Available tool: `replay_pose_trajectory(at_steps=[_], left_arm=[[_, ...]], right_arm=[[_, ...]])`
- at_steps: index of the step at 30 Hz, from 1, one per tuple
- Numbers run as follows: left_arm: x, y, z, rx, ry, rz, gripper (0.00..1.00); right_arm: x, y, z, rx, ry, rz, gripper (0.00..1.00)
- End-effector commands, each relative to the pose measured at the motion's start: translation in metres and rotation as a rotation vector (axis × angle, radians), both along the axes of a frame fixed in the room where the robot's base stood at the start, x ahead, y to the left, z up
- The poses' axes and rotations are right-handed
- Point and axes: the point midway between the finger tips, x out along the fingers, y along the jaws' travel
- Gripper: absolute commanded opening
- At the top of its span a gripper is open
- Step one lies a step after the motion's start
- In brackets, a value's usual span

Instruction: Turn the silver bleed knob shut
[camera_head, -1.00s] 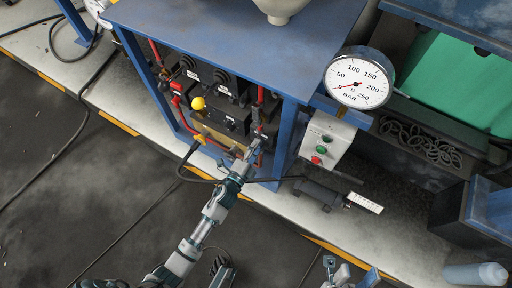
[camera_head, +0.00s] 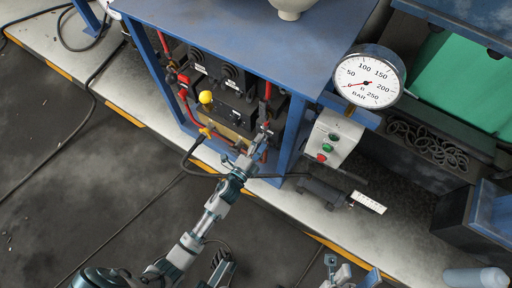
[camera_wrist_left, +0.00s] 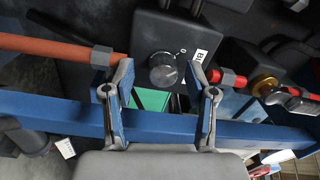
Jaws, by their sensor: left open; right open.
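The silver bleed knob (camera_wrist_left: 163,70) is a round knob on the face of a dark block in the left wrist view, with a small mark and a white label to its right. My left gripper (camera_wrist_left: 160,80) is open, its fingers on either side of the knob's line in the picture. I see dark space between each finger and the knob. In the head view my left gripper (camera_head: 258,147) is at the lower right of the panel and I cannot make out the knob there. My right gripper (camera_head: 346,274) is open at the bottom edge, partly cut off.
An orange-red pipe (camera_wrist_left: 55,46) and a red fitting (camera_wrist_left: 228,77) flank the block. A blue frame bar (camera_wrist_left: 260,130) crosses behind the fingers. A yellow ball handle (camera_head: 206,97), a pressure gauge (camera_head: 367,79) and a button box (camera_head: 330,140) are nearby.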

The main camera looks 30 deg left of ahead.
Motion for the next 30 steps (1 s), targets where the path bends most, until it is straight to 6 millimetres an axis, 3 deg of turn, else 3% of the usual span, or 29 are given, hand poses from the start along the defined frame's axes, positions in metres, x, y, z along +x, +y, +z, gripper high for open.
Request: replay_pose_trajectory(at_steps=[16, 21, 30], left_arm=[[-0.102, 0.012, -0.008, -0.001, 0.007, 0.003, 0.57], [-0.115, 0.013, -0.009, -0.002, 0.006, 0.002, 0.57], [-0.116, 0.014, -0.008, -0.001, 0.005, 0.002, 0.57]], right_arm=[[0.001, 0.000, -0.002, 0.002, 0.006, -0.001, 0.48], [0.001, 0.000, -0.002, 0.002, 0.007, 0.000, 0.48], [0.003, 0.000, -0.003, 0.002, 0.009, -0.001, 0.48]])
